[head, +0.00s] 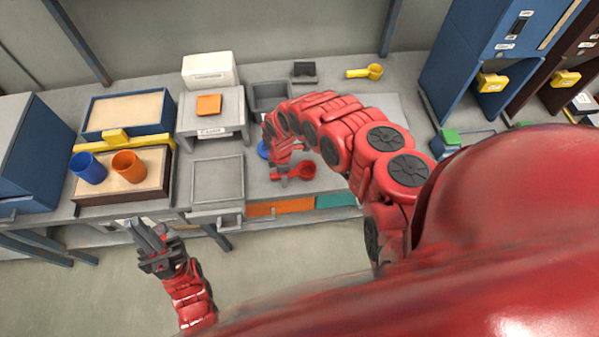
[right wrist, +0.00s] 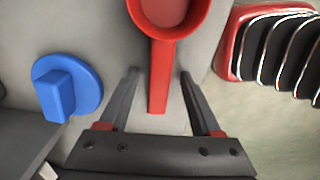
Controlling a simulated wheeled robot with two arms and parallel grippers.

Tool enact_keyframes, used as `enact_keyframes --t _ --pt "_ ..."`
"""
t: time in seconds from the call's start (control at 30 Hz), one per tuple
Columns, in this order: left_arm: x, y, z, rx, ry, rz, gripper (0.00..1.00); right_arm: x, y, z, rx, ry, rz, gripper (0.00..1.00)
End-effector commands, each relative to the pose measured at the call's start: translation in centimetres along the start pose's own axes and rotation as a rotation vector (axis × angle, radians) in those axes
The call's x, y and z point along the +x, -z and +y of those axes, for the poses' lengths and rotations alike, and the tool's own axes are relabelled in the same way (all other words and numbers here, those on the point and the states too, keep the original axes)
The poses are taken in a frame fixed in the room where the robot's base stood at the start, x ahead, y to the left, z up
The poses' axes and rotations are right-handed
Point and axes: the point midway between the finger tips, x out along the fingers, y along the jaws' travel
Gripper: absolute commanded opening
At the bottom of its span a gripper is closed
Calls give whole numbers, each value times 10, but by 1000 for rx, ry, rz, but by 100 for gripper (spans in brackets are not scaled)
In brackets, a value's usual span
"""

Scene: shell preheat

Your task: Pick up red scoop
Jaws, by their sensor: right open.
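The red scoop (head: 302,171) lies on the grey counter below my right arm in the head view. In the right wrist view, the red scoop (right wrist: 162,60) has its round bowl at the top, partly cut off, and its handle points down between my fingers. My right gripper (right wrist: 158,78) is open, with one finger on each side of the handle and gaps on both sides. In the head view my right gripper (head: 278,172) is partly hidden by its own arm. My left gripper (head: 148,236) is open and empty in front of the counter, far from the scoop.
A blue knob-like piece (right wrist: 67,88) lies left of the scoop. A yellow scoop (head: 364,72) lies at the back. Blue (head: 88,168) and orange (head: 128,165) cups stand on a tray at left. A grey flat tray (head: 217,180) lies left of the scoop.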

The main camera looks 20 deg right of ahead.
Motion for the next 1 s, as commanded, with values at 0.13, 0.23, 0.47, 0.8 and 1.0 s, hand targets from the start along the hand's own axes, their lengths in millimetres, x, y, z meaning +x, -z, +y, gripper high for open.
enact_keyframes --t 0.13,0.23,0.47,0.8,1.0 --pt "0 0 0 0 0 0 0 0 0 1 0 -1 0 63" --pt "0 0 0 0 0 0 0 0 0 1 0 -2 0 45" --pt "0 0 0 0 0 0 0 -1 0 1 0 -2 1 4" --pt "0 0 0 0 0 0 0 -1 0 1 0 -2 1 0" --pt "-1 0 0 0 0 0 0 -4 1 3 0 -4 2 0"
